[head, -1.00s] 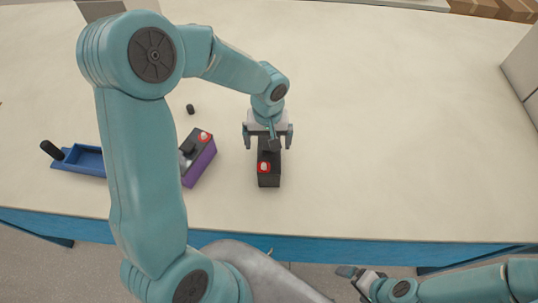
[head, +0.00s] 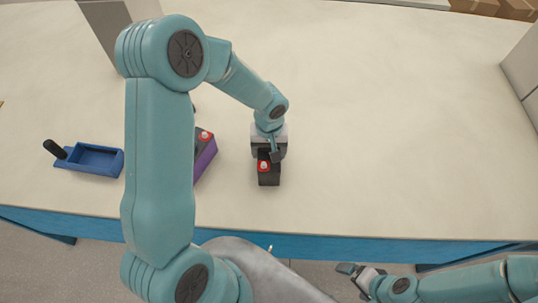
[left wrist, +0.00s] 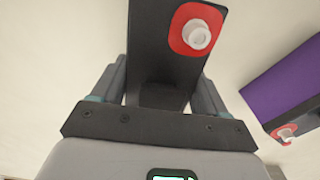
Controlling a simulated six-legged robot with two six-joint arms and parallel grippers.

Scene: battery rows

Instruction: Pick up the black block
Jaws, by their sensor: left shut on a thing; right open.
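The black block (head: 268,179) stands on the table near its front edge, with a red patch and a white knob on its top. It also fills the middle of the left wrist view (left wrist: 160,50). My left gripper (head: 268,155) is shut on the black block, with one finger on each side of it. The gripper hides the block's rear part in the head view. My right gripper (head: 358,276) is open and empty at the bottom, in front of the table.
A purple block with a dark top (head: 206,160) stands left of the black block, partly hidden by my left arm. It also shows in the left wrist view (left wrist: 285,85). A blue tray (head: 119,164) with a black handle (head: 54,148) lies further left.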

